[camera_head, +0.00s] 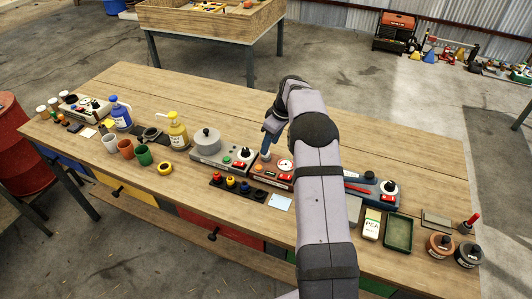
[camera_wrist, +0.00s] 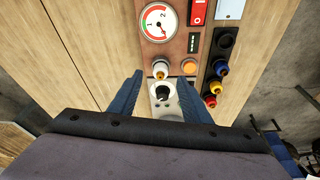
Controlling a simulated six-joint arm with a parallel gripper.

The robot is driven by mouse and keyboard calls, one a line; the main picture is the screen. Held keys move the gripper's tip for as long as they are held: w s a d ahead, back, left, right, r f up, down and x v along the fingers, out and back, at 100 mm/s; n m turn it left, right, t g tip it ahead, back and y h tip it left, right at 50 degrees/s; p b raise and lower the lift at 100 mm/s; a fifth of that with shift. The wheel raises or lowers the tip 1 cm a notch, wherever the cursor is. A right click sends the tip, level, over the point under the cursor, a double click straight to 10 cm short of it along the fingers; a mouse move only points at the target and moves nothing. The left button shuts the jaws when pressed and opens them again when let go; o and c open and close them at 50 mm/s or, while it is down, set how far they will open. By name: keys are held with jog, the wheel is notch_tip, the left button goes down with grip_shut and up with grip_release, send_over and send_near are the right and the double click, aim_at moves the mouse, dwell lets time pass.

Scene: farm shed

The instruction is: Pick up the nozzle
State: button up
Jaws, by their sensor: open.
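A small brass-coloured fitting with a pale tip, which looks like the nozzle (camera_wrist: 160,69), stands on the left end of the brown gauge panel (camera_head: 272,176). In the wrist view it shows just beyond the space between my fingertips. In the head view my gripper and arm make it hard to pick out. My gripper (camera_wrist: 162,82) is open and empty, with its two blue fingers apart, pointing down over the panel's left end. A black knob (camera_wrist: 163,93) on a grey plate shows between the fingers, below them. My gripper (camera_head: 267,148) also shows in the head view.
The panel carries a round gauge (camera_wrist: 158,21), a red switch (camera_wrist: 198,12) and an orange button (camera_wrist: 188,68). A dark rail with coloured knobs (camera_wrist: 214,74) lies in front. A grey box with a pot (camera_head: 206,140) stands left. The bench's back strip (camera_head: 165,85) is clear.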

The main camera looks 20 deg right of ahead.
jog(key=shift+p+x, duration=1)
jog(key=shift+x, duration=1.05)
jog(key=shift+a, duration=0.1)
grip_shut()
jog(key=shift+r, duration=0.1)
